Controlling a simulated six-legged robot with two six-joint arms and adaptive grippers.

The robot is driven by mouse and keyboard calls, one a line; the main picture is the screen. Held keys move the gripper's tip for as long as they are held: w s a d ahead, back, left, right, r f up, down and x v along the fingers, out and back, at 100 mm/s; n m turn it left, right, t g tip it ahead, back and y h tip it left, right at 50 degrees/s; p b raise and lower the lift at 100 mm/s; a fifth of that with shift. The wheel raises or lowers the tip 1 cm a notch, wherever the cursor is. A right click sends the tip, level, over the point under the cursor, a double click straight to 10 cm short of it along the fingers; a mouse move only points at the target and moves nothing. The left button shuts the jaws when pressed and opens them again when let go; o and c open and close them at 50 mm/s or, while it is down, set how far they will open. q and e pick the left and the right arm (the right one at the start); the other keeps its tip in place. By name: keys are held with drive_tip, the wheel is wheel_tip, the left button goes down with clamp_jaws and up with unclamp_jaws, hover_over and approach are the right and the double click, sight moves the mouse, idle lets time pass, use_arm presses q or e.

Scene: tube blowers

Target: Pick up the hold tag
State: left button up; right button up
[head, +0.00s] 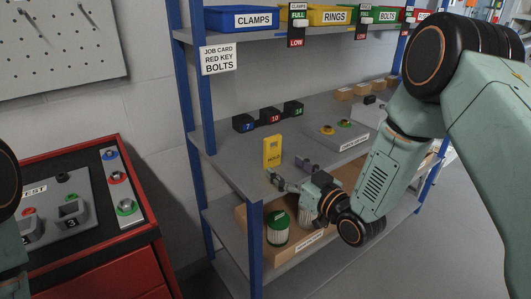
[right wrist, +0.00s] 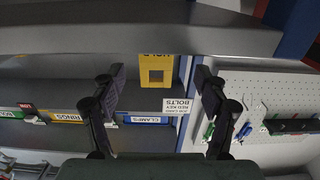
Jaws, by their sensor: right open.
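The yellow hold tag (head: 272,151) stands upright at the front of the grey middle shelf. In the right wrist view the tag (right wrist: 156,70) has a square opening, and its lettering is upside down and partly cut off. My right gripper (head: 288,174) is just in front of and below the tag in the head view. In the right wrist view the gripper (right wrist: 158,82) is open and empty, its two fingers wide apart with the tag between them in the picture, apparently beyond the tips. Contact is not visible. My left gripper is out of view.
The grey shelf (head: 225,162) holds numbered black blocks (head: 270,117) behind the tag and a button panel (head: 336,133) to the right. A cardboard box (head: 290,250) with green-and-white canisters (head: 278,229) sits below. A blue post (head: 256,250) stands at the front left.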

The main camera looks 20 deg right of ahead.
sight(274, 154)
drive_tip(key=shift+w+d+r, duration=0.2)
drive_tip(key=shift+d+r, duration=0.05)
drive_tip(key=shift+d, duration=0.1)
drive_tip(key=shift+w, duration=0.3)
drive_tip(key=b+x, duration=0.1)
drive_tip(key=x, duration=0.1)
drive_tip(key=b+x, duration=0.1)
drive_tip(key=x, duration=0.1)
drive_tip(key=shift+w+a, duration=0.2)
drive_tip(key=shift+a, duration=0.25)
drive_tip(key=shift+w+r, duration=0.15)
drive_tip(key=shift+w, duration=0.5)
drive_tip(key=shift+w+a, duration=0.3)
drive_tip(key=shift+s+d, duration=0.1)
drive_tip(key=shift+d, duration=0.05)
drive_tip(key=c, duration=0.8)
drive_tip(key=shift+c, duration=1.3)
